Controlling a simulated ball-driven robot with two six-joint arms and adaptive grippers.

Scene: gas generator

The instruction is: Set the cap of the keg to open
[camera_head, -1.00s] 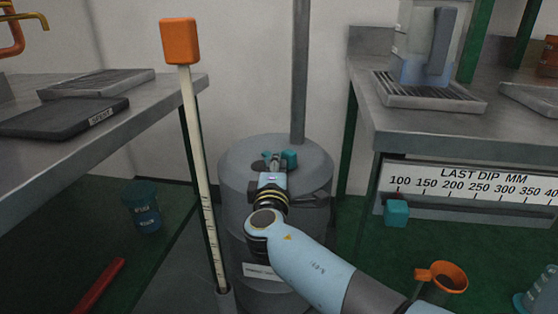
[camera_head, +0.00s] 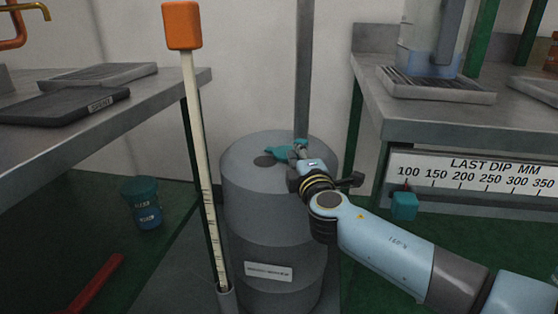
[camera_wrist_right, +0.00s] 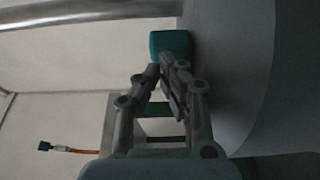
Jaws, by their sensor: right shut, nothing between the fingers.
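The keg (camera_head: 265,225) is a grey drum standing on the floor between the two benches, with a label on its front. Its teal cap (camera_head: 284,152) lies on the top, beside a dark round spot (camera_head: 264,160). My right gripper (camera_head: 300,151) is at the cap's right end, low over the keg top. In the right wrist view its fingers (camera_wrist_right: 166,76) are shut with nothing between them, tips close to a teal block (camera_wrist_right: 170,45). I cannot tell whether they touch it. The fingers partly hide the cap's right end. My left gripper is not in view.
A pole (camera_head: 302,80) rises behind the keg. A dip stick (camera_head: 200,150) with an orange top stands just left of it. Benches (camera_head: 150,115) flank both sides. A teal cube (camera_head: 404,206) sits by the dip scale (camera_head: 480,178). A teal cup (camera_head: 142,203) stands on the floor.

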